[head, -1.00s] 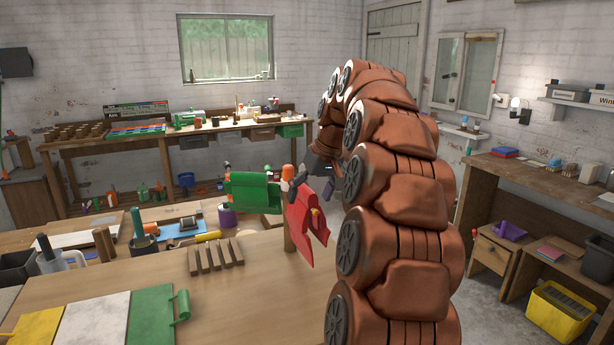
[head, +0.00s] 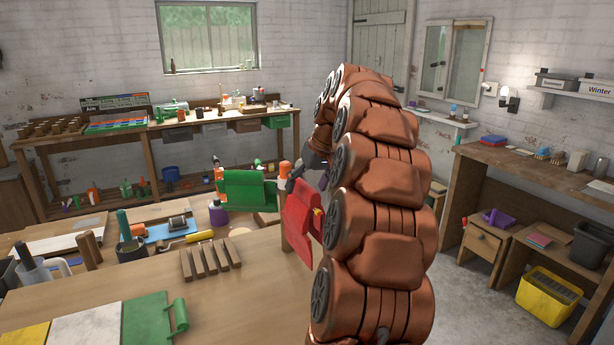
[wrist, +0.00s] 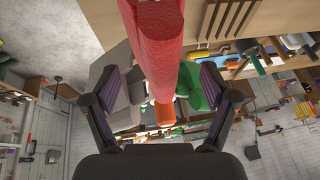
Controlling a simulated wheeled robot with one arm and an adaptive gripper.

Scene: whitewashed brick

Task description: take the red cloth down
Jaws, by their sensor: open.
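The red cloth (head: 298,222) hangs folded over a support at the right end of the near bench in the head view. My arm hides its right side. In the wrist view the red cloth (wrist: 160,45) comes down from the top edge between my two fingers. My gripper (wrist: 160,78) is open, with one finger on each side of the cloth and a visible gap on both sides. In the head view a dark finger of my gripper (head: 294,177) shows just above the cloth's top.
A green cloth (head: 243,191) hangs just left of the red one, and an orange-topped item (head: 284,173) stands beside it. A slotted wooden rack (head: 211,260) and a green board (head: 146,318) lie on the near bench (head: 235,305). Open floor (head: 480,292) lies to the right.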

